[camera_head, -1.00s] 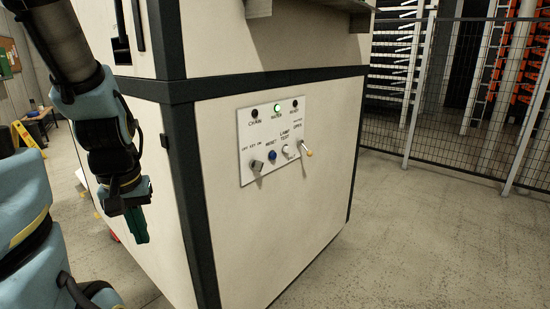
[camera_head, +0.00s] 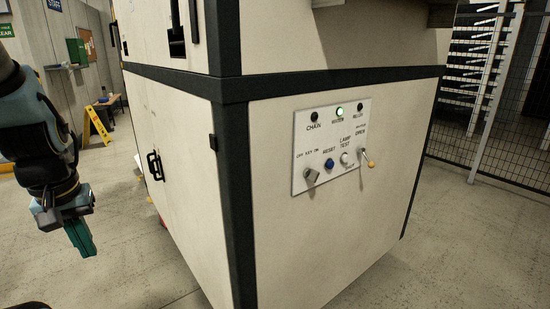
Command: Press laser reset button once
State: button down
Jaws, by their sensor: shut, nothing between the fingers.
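The blue button marked RESET (camera_head: 329,163) is on a white control panel (camera_head: 300,181) on the front face of the cream machine cabinet (camera_head: 290,245). Left of the button is a key switch (camera_head: 311,175) marked OFF KEY ON. Right of it are a white lamp test button (camera_head: 346,157) and a lever with an orange tip (camera_head: 369,161). A green lamp (camera_head: 339,112) is lit at the top of the panel, between two dark lamps. My gripper (camera_head: 80,238), with green fingers, hangs shut and empty at the far left, well away from the panel.
A wire mesh fence (camera_head: 490,150) stands at the right. A yellow floor sign (camera_head: 97,125) stands at the back left. A dark door handle (camera_head: 155,165) juts from the cabinet's left side. The floor before the panel is clear.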

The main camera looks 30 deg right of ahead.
aim_at(330, 164)
jog(key=k+l+u, duration=0.2)
jog(key=l+u, duration=0.25)
jog(key=k+l+u, duration=0.3)
jog(key=u, duration=0.15)
jog(key=k+l+u, duration=0.2)
jog(key=u, duration=0.2)
jog(key=k+l+u, duration=0.1)
jog(key=k, duration=0.45)
jog(key=k+l, duration=0.25)
jog(key=k, duration=0.25)
jog(key=k+l+u, duration=0.15)
jog(key=k, duration=0.4)
